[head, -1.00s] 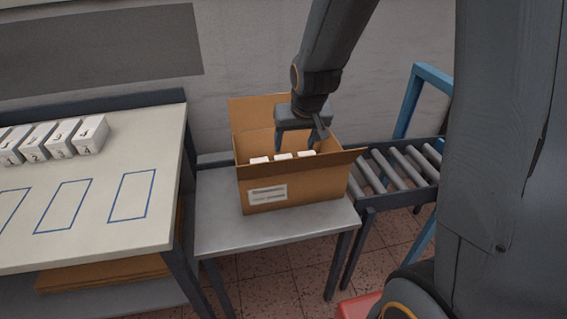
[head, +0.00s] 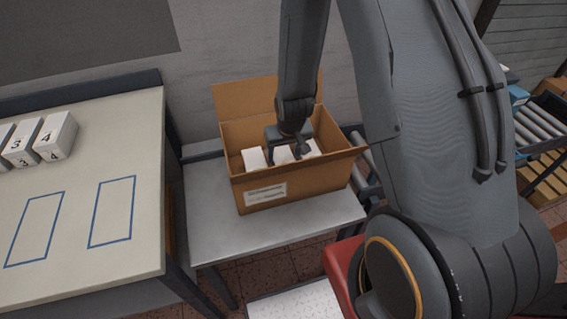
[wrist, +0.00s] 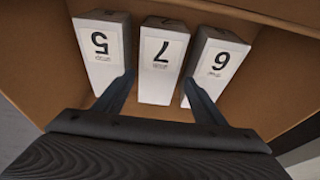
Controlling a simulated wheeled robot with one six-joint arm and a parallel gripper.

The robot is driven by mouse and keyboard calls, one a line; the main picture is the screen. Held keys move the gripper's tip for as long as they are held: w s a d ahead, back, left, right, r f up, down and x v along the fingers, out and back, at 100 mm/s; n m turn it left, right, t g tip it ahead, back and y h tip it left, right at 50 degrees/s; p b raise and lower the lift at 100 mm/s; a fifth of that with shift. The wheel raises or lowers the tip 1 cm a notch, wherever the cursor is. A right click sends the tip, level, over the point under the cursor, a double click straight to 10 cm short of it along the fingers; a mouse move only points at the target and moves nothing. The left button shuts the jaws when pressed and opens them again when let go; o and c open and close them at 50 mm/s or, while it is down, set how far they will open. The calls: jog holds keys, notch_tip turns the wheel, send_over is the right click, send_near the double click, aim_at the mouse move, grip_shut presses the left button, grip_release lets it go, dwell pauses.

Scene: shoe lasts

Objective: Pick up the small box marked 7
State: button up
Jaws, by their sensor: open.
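The small white box marked 7 (wrist: 162,65) stands in the middle of a row of three in the open cardboard carton (head: 305,190). The box marked 5 (wrist: 103,50) is to its left and the box marked 6 (wrist: 217,62) to its right in the wrist view. My gripper (wrist: 158,85) is open, down inside the carton. One fingertip shows on each side of the box marked 7, in the gaps to its neighbours. Whether they touch it I cannot tell. In the head view my gripper (head: 290,150) partly hides the white boxes.
The carton stands on a small grey table (head: 210,215). A pale worktable (head: 75,180) at left holds a row of numbered white boxes (head: 55,137) and blue outlined rectangles. A roller conveyor (head: 368,180) is right of the carton. The carton walls are close around my gripper.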

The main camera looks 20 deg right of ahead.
aim_at(284, 159)
jog(key=shift+p+x, duration=1.15)
jog(key=shift+x, duration=1.75)
jog(key=shift+d, duration=0.15)
jog(key=shift+c, duration=0.4)
jog(key=c, duration=0.8)
jog(key=shift+r, duration=0.1)
jog(key=shift+c, duration=0.2)
